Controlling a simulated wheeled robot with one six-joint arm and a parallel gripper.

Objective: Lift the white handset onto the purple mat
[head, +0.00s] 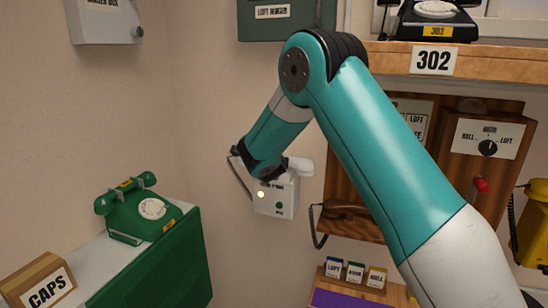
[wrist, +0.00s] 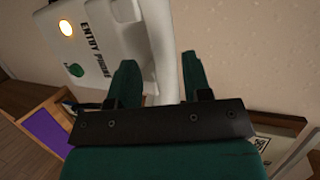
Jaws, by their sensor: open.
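The white handset (head: 299,166) hangs on the white entry phone (head: 275,198) on the wall; my gripper hides part of it. In the wrist view, the white handset (wrist: 163,35) runs up between my two fingers, beside the entry phone (wrist: 112,28) with its lit lamp and green button. My gripper (wrist: 160,78) is open, one finger on each side of the handset; I cannot tell whether either finger touches it. The purple mat (head: 338,299) lies low, at the bottom edge of the head view. It also shows at the left of the wrist view (wrist: 42,138).
A green dial phone (head: 143,210) stands on a shelf at the left, by a CAPS box (head: 40,284). A wooden wall phone (head: 350,190) is partly behind my arm. Small labelled blocks (head: 355,270) stand behind the mat. A yellow phone (head: 533,225) is at the right.

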